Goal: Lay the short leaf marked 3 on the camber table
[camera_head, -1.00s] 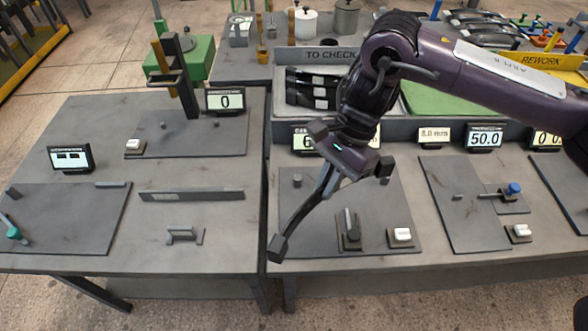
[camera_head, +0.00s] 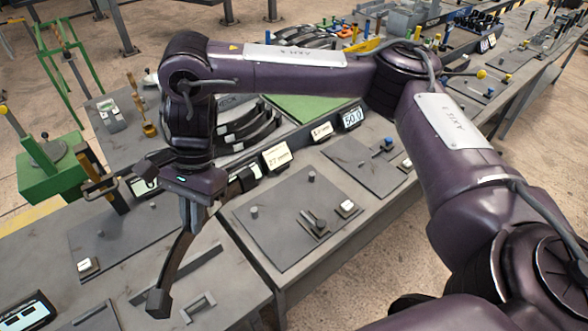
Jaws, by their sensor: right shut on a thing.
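My right gripper (camera_head: 194,212) is shut on a dark, slightly curved strip (camera_head: 174,262), the leaf. The leaf hangs down to the left, tilted, with a blocky lower end. It is held above the left table, near the gap between the two tables. No mark 3 can be read on it. A grey plate (camera_head: 270,245) with small posts, a clamp-like fixture (camera_head: 314,224) and a white button (camera_head: 346,207) lies to the right. I cannot read a label that shows which station is the camber table. My left gripper is not in view.
The left table holds a long flat bar (camera_head: 190,268), a small bracket (camera_head: 199,308) and a tall post fixture (camera_head: 103,187). A row of small displays (camera_head: 277,157) stands behind the grey plate. More dark leaves (camera_head: 250,125) lie in a rack behind them.

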